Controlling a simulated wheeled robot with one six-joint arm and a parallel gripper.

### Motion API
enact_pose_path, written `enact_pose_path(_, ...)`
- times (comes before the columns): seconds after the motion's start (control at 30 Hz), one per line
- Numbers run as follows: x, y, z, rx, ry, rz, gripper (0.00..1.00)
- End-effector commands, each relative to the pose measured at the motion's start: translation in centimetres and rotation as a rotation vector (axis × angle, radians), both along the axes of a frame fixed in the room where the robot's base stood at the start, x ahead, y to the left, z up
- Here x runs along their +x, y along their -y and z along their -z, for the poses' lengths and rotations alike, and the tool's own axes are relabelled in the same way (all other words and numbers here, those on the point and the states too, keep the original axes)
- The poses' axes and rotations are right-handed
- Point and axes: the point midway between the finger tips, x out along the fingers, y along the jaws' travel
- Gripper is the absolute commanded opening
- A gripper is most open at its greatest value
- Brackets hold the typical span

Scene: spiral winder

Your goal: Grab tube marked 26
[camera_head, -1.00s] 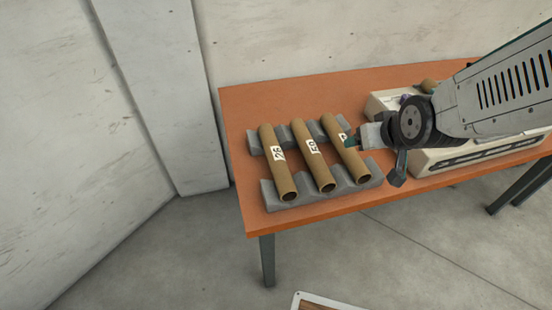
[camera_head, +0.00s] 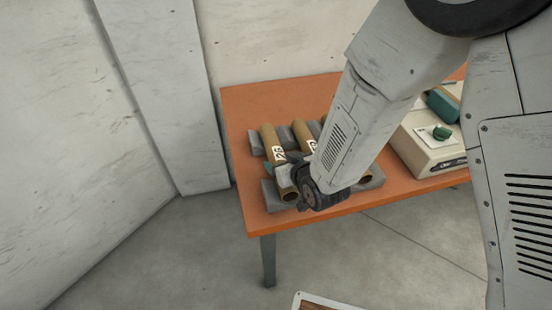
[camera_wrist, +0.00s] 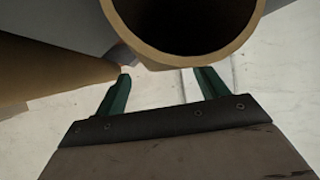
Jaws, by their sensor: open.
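The brown tube marked 26 (camera_head: 268,134) lies at the left end of the grey rack (camera_head: 254,145), its label facing up. My gripper (camera_head: 273,168) is over the near part of this tube and partly hides it. In the wrist view my gripper (camera_wrist: 160,76) has its two green fingers apart with nothing clasped. A large open tube end (camera_wrist: 190,63) is just beyond the fingertips there; its label is out of view. Another tube (camera_wrist: 65,72) shows at the left of that view.
A second tube (camera_head: 301,132) lies to the right of tube 26. My arm covers most of the remaining tubes. A beige machine (camera_head: 432,150) stands on the orange table (camera_head: 240,108) at the right. The table's left edge is clear.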

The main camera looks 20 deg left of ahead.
Motion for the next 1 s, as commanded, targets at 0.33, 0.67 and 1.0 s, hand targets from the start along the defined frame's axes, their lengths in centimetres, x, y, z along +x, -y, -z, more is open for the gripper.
enact_pose_path(0.33,2.0,-1.7,1.5,0.000,-0.001,0.001,0.72)
enact_pose_path(0.67,1.9,-1.7,1.4,-0.001,-0.001,0.000,0.23)
enact_pose_path(1.0,1.9,-1.7,1.1,0.001,0.001,0.000,0.23)
